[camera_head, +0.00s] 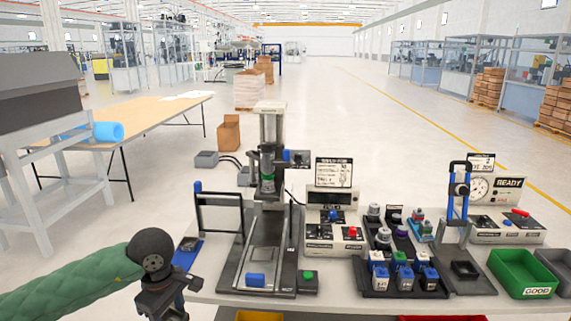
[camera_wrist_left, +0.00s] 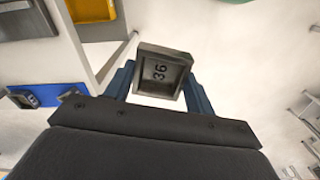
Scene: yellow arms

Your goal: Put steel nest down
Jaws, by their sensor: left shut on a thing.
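The steel nest (camera_wrist_left: 172,57) is a small grey square block with a raised rim and a recessed face marked 36. In the left wrist view it sits between the two blue fingers of my left gripper (camera_wrist_left: 160,85), which is shut on it. In the head view my left gripper (camera_head: 163,303) is at the lower left, at the table's front left edge. The nest is hidden there. My right gripper is not in view.
The white table (camera_head: 215,283) carries a press (camera_head: 268,180), a tray of parts (camera_head: 403,290), a fixture with a blue clamp (camera_head: 460,190) and a green GOOD bin (camera_head: 524,275). A blue pad (camera_head: 187,253) lies at the left. The left wrist view also shows a yellow bin (camera_wrist_left: 93,8).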

